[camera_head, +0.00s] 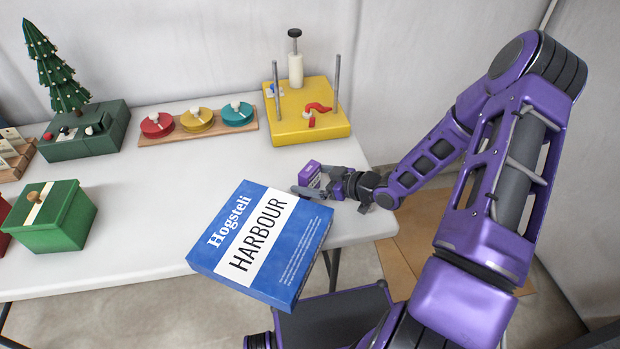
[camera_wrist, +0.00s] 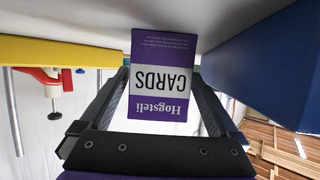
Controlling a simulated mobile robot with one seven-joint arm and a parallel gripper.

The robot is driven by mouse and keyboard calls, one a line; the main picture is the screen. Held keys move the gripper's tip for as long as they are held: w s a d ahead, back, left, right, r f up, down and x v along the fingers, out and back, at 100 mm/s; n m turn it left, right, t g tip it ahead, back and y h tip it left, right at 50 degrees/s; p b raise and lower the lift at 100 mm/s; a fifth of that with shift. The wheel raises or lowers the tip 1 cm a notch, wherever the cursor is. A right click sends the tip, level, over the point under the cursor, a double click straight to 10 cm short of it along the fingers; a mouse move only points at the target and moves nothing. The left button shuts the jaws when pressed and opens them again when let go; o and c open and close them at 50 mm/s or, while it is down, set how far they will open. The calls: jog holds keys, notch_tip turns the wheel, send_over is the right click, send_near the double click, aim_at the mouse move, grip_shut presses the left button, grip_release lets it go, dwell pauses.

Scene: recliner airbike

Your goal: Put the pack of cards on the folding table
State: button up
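The pack of cards (camera_wrist: 163,80), a small purple and white box marked "Hogsteli CARDS", is between the fingers of my gripper (camera_wrist: 161,74) in the wrist view, its label upside down there. Both fingertips meet its sides, so my gripper appears shut on it. In the head view the pack (camera_head: 309,174) shows small at my gripper (camera_head: 318,183), over the right part of the white folding table (camera_head: 160,190). I cannot tell whether its base touches the tabletop.
A large blue "HARBOUR" box (camera_head: 262,243) stands close in front of my gripper. Behind is a yellow block with rods (camera_head: 318,128). A board with coloured discs (camera_head: 198,124), a green box (camera_head: 52,218) and a small tree (camera_head: 55,65) are farther left. The table's middle is clear.

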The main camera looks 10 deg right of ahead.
jog(key=shift+r, duration=0.1)
jog(key=shift+r, duration=0.3)
jog(key=p+v, duration=0.1)
jog(key=v, duration=1)
jog(key=shift+s+d+p, duration=0.3)
jog(key=shift+p, duration=0.1)
